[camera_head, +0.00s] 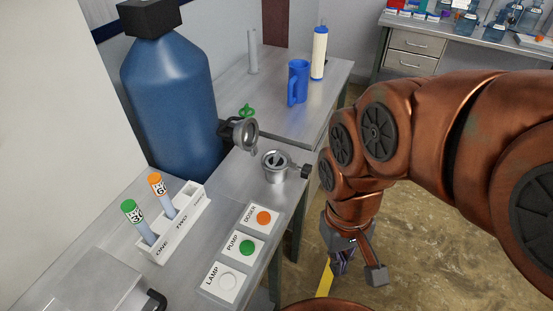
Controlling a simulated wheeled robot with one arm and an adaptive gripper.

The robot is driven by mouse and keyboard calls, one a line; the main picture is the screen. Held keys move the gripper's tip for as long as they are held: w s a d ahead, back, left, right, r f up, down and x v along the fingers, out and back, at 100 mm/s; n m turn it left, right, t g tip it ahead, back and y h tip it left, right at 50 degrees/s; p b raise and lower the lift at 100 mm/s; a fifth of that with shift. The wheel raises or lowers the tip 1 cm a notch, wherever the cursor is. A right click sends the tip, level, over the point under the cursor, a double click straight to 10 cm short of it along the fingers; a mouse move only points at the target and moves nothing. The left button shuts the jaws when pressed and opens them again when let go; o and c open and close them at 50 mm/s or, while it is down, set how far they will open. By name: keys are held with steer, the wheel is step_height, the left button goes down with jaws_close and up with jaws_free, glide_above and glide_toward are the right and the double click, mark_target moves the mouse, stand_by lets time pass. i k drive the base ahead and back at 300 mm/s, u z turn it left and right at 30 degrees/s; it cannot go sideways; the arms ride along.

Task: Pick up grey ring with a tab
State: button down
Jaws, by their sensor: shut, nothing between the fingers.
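A grey metal ring (244,133) with a small tab-like piece at its lower right is at the black outlet of the blue tank. I cannot tell whether it is separate from the outlet. A metal cup-shaped fitting (277,168) with a round grey rim and a dark knob at its right stands on the bench just right of and below it. My gripper (343,268) points down beside the bench's right edge, over the floor, well apart from both. It is shut and empty, and its fingertips are small and partly hidden.
The blue tank (168,100) stands at the back left. A white rack (180,225) with two capped tubes and three labelled buttons (247,246) occupy the near bench.

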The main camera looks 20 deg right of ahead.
mark_target(276, 156)
steer(key=u, duration=4.05)
steer(key=k, duration=1.65)
steer(key=z, duration=1.6)
